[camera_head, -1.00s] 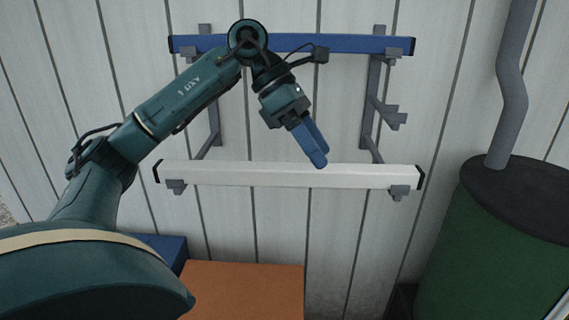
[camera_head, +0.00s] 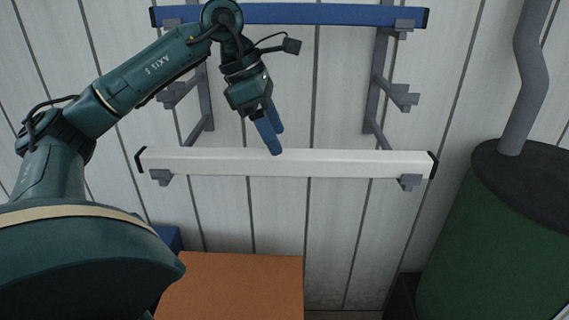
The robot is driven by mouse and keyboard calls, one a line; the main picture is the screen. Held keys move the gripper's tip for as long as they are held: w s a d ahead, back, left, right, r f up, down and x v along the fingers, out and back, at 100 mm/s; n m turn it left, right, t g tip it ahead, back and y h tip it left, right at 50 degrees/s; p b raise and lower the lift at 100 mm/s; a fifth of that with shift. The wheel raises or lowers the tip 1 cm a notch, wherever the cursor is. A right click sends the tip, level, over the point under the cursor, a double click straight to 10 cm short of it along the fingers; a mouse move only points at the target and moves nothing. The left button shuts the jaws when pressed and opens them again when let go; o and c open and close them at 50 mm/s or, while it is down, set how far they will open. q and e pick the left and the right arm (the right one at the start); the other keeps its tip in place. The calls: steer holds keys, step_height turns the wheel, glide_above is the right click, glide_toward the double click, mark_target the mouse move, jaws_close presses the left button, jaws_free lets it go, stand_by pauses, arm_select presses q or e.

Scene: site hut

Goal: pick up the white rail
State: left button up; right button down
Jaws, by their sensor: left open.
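The white rail (camera_head: 340,164) is a long white bar with black end caps. It lies level across two grey brackets on the wall, low in the middle of the head view. My left gripper (camera_head: 275,142) has blue fingers and is open and empty. My right gripper is not in view.
A blue rail (camera_head: 340,15) rests on the upper brackets, with empty grey brackets (camera_head: 403,97) between the rails. An orange box (camera_head: 235,285) and a blue box (camera_head: 170,238) stand below. A green drum stove (camera_head: 500,235) with a grey pipe (camera_head: 531,80) stands at right.

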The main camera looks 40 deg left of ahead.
mark_target(285, 153)
arm_select(q)
steer(key=x, duration=0.5)
steer(key=shift+s+d+f, duration=0.1)
steer(key=shift+d+f, duration=0.05)
steer(key=shift+d, duration=0.1)
jaws_close()
stand_by(0.4)
